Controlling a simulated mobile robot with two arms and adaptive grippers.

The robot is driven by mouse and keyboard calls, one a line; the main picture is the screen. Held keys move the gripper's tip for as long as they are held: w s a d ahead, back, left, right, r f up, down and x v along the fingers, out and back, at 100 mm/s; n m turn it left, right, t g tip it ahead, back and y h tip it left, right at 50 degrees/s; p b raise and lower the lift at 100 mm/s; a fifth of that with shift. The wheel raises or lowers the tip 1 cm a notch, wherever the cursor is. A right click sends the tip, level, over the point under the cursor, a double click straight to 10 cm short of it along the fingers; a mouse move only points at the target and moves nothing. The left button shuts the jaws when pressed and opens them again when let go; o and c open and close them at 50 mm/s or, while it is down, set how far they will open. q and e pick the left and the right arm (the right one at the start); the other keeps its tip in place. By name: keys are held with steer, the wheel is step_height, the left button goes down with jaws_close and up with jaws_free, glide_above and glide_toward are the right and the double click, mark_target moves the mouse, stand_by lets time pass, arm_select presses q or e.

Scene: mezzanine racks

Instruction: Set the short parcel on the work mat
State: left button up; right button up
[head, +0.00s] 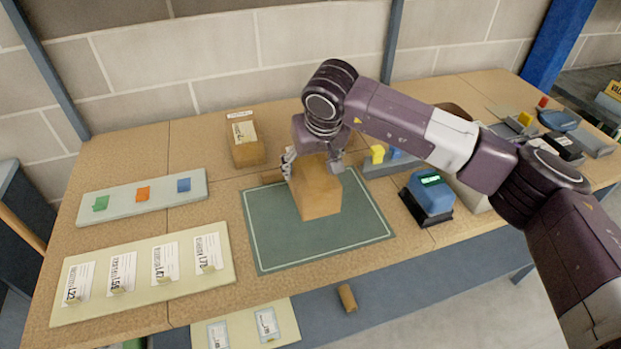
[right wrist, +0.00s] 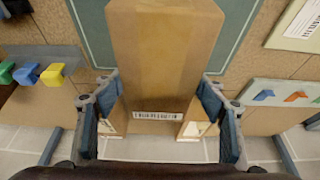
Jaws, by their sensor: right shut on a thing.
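My right gripper (head: 314,168) is shut on a plain brown cardboard parcel (head: 320,193), one finger on each side of its upper part. The parcel is upright over the middle back of the green work mat (head: 290,253). I cannot tell whether its base touches the mat. In the right wrist view the fingers (right wrist: 160,90) press both sides of the parcel (right wrist: 165,50), which has a barcode strip. A second brown parcel (head: 249,154) with a pale label on top stands behind the mat to the left. My left gripper is not in view.
A pale board with coloured pieces (head: 143,198) and a board with label cards (head: 143,275) lie left of the mat. The mat's front is bare.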

step_height(320, 180, down, 5)
steer(key=shift+f+p, duration=0.1)
steer(key=shift+p, duration=0.55)
steer(key=shift+f, duration=0.1)
steer(key=shift+f+b, duration=0.1)
steer(key=shift+b, duration=0.2)
steer(key=o, duration=1.8)
steer(key=shift+c, duration=0.2)
